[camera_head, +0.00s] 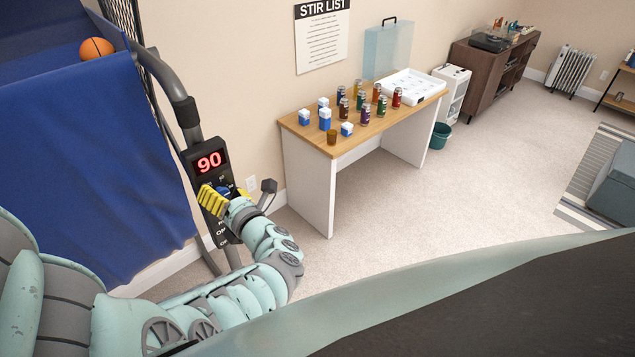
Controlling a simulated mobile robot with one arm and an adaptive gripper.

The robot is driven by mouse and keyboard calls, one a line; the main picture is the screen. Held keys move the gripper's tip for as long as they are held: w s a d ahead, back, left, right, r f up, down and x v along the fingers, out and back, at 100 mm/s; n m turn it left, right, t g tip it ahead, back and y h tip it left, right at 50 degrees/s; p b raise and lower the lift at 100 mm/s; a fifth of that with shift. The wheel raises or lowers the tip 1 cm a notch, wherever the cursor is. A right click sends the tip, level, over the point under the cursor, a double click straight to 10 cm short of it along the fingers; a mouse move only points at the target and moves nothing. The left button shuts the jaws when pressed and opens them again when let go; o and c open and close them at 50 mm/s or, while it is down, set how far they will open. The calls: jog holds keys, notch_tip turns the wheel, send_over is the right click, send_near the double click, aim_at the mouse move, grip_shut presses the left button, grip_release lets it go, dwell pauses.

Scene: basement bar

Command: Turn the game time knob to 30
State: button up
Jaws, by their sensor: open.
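The control panel (204,174) is a dark upright box on the post of the basketball arcade game at the left. Its display (208,162) reads 90 in red digits. A blue knob (224,187) shows partly just below the display. My gripper (226,198) has yellow fingers and is at the panel, in front of and beside the knob. It appears open, with nothing clearly held. Whether a finger touches the knob cannot be told. My gripper and wrist hide part of the knob and the panel's lower labels.
A basketball (97,48) rests in the game above its blue cloth side (90,180). The game's dark post (170,85) curves beside the panel. A wooden-topped table (345,142) with several cans and small boxes stands to the right. The carpet (450,210) beyond is clear.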

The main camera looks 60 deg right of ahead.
grip_shut()
dwell(0.6)
